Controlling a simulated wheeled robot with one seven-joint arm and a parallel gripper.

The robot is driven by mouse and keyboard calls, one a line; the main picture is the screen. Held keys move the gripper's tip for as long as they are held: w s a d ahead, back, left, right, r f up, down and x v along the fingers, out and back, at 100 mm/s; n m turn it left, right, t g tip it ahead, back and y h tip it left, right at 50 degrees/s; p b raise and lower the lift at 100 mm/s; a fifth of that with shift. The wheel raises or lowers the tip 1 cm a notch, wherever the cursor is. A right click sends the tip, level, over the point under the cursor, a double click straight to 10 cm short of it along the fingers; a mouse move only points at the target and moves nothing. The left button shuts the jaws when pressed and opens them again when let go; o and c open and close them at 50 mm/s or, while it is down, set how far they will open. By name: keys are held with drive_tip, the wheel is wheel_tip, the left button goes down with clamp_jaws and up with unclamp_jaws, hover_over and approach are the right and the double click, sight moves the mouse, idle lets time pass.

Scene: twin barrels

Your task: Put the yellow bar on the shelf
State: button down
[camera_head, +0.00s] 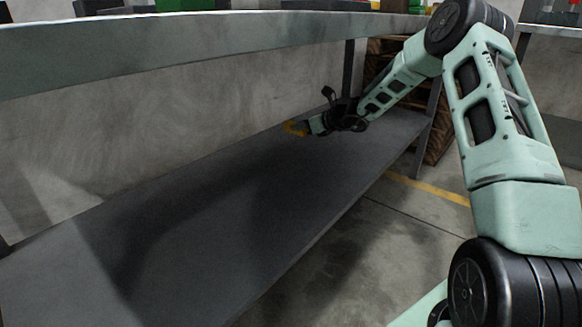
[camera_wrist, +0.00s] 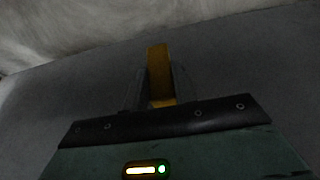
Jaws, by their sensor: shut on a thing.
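The yellow bar (camera_head: 293,128) shows as a small yellow piece at the tip of my gripper (camera_head: 306,127) in the head view. It also shows in the wrist view (camera_wrist: 159,75), upright in the picture between the fingers of my gripper (camera_wrist: 155,88). My gripper is shut on it. The gripper and bar are over the far part of the grey lower shelf (camera_head: 230,220), beneath the upper tabletop. I cannot tell whether the bar touches the shelf. The lower part of the bar is hidden by the gripper body in the wrist view.
The upper tabletop edge (camera_head: 200,45) runs above the shelf, with several coloured items on top. A grey wall (camera_head: 170,140) stands behind. A metal leg (camera_head: 348,68) and wooden crates (camera_head: 440,135) are at the far end. The near part of the shelf is bare.

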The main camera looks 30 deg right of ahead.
sight(301, 161)
wheel_tip(301, 161, down, 10)
drive_tip(key=b, duration=0.5)
drive_tip(key=shift+w+r+b, duration=0.1)
drive_tip(key=shift+b, duration=0.3)
drive_tip(key=c, duration=1.1)
unclamp_jaws()
drive_tip(key=shift+f, duration=0.25)
drive_tip(key=shift+r, duration=0.1)
drive_tip(key=shift+r, duration=0.2)
drive_tip(key=p+v, duration=0.5)
drive_tip(key=v, duration=0.5)
drive_tip(key=shift+s+d+r, duration=0.15)
drive_tip(key=shift+s+r, duration=0.1)
drive_tip(key=shift+s, duration=0.1)
drive_tip(key=shift+s+d, duration=0.2)
drive_tip(key=shift+s, duration=0.35)
